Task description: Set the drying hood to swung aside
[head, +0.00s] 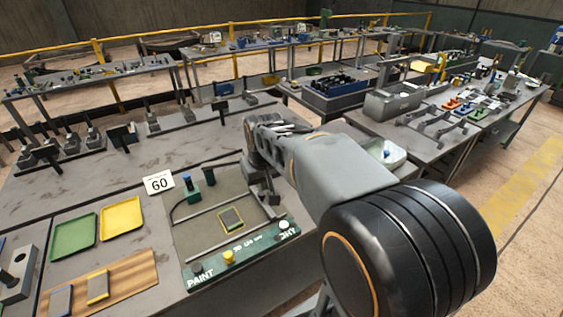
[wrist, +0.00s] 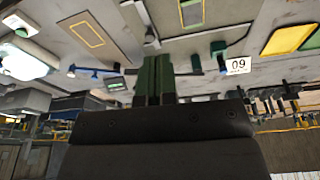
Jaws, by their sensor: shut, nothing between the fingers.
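The paint-and-dry station is a grey board (head: 190,235) with a green front strip (head: 240,252) lettered PAINT and DRY. A yellow knob (head: 229,257) and a white knob (head: 284,227) are on the strip. I cannot make out the drying hood for certain; my arm covers the station's back right. My gripper (wrist: 155,62) is shut and empty in the upside-down wrist view, above the bench. In the head view its fingers are not clear.
A number card 60 (head: 158,182), a green tray (head: 74,236) and a yellow tray (head: 121,218) lie to the left. A wooden board (head: 125,277) is in front. Dark fixtures (head: 123,137) line the bench's back left. A clear grey stretch (head: 60,195) lies between.

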